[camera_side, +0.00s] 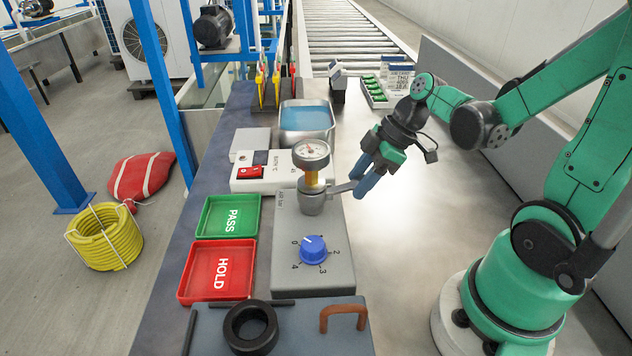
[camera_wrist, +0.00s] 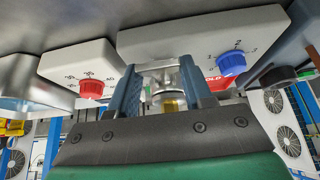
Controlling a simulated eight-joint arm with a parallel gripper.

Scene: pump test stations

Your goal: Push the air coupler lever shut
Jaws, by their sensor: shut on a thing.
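The air coupler (camera_side: 312,200) is a grey metal fitting on top of a grey box (camera_side: 330,280), with a yellow part and a round pressure gauge (camera_side: 311,152) above it. Its grey lever (camera_side: 341,188) sticks out to the right, toward my gripper. My gripper (camera_side: 360,186) has its blue fingers closed at the outer end of the lever, which is mostly hidden between them. In the wrist view, my gripper's blue fingers (camera_wrist: 160,72) stand on both sides of the coupler area, with the yellow part (camera_wrist: 169,104) behind.
The box carries a blue dial (camera_side: 313,249). A green PASS tray (camera_side: 228,216) and a red HOLD tray (camera_side: 217,271) lie to the left. The table right of the box is clear.

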